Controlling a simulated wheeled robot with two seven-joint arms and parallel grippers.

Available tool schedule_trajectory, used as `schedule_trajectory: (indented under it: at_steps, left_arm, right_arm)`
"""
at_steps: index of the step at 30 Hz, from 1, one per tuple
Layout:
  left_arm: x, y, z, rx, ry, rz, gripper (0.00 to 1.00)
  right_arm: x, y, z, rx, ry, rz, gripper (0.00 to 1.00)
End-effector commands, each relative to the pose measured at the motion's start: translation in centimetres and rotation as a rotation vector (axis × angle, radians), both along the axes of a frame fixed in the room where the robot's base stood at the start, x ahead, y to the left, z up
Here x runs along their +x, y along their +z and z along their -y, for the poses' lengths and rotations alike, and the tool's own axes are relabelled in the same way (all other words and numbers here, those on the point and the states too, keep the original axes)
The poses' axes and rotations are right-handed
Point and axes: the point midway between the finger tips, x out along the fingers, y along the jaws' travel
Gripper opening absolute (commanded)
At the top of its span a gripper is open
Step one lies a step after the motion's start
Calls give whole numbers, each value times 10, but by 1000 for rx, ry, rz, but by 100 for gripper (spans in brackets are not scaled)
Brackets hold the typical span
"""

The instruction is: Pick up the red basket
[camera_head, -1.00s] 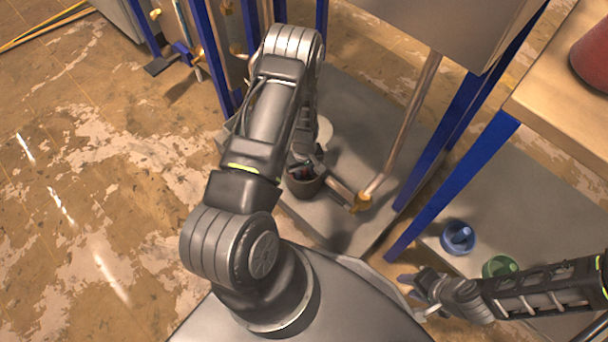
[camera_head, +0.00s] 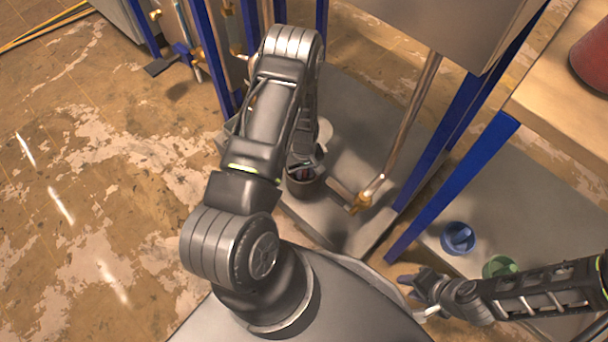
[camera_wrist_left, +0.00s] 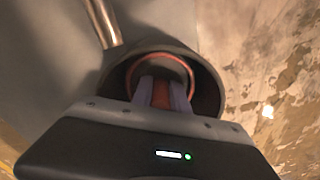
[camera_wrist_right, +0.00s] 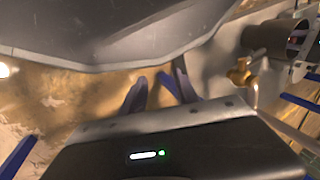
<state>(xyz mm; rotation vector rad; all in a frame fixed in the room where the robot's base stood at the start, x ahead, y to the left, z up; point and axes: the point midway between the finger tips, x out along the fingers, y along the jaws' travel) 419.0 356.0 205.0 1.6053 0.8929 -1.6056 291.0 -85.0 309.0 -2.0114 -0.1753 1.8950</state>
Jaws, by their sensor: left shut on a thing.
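The red basket shows in the left wrist view as a red ring (camera_wrist_left: 187,70) inside a dark round container (camera_wrist_left: 208,92). My left gripper (camera_wrist_left: 163,88) reaches into the container, its fingers shut on the basket's red middle part. In the head view the dark container (camera_head: 303,189) stands on the grey platform below my left forearm, and the basket is mostly hidden. My right gripper (camera_head: 406,286) is empty and apart from it at the lower right; its fingers (camera_wrist_right: 158,92) are open in the right wrist view.
A brass-ended metal pipe (camera_head: 362,200) stands right of the container. Blue frame legs (camera_head: 455,185) rise farther right. A blue container (camera_head: 458,238) and a green container (camera_head: 500,267) sit on the lower right grey surface. A red object (camera_head: 592,60) is on the wooden table.

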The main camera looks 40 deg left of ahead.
Motion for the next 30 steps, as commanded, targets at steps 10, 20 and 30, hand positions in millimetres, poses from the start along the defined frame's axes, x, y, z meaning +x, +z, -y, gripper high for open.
schedule_trajectory:
  at_steps: [10,20,30]
  left_arm:
    - [1,15,0,0,0,1,0]
    - [2,71,0,1,0,3,0]
    - [2,151,0,1,-1,4,0]
  right_arm:
    - [-1,6,-1,1,3,-2,36]
    - [-6,25,-6,8,14,-10,36]
    - [-12,50,-11,17,27,-19,36]
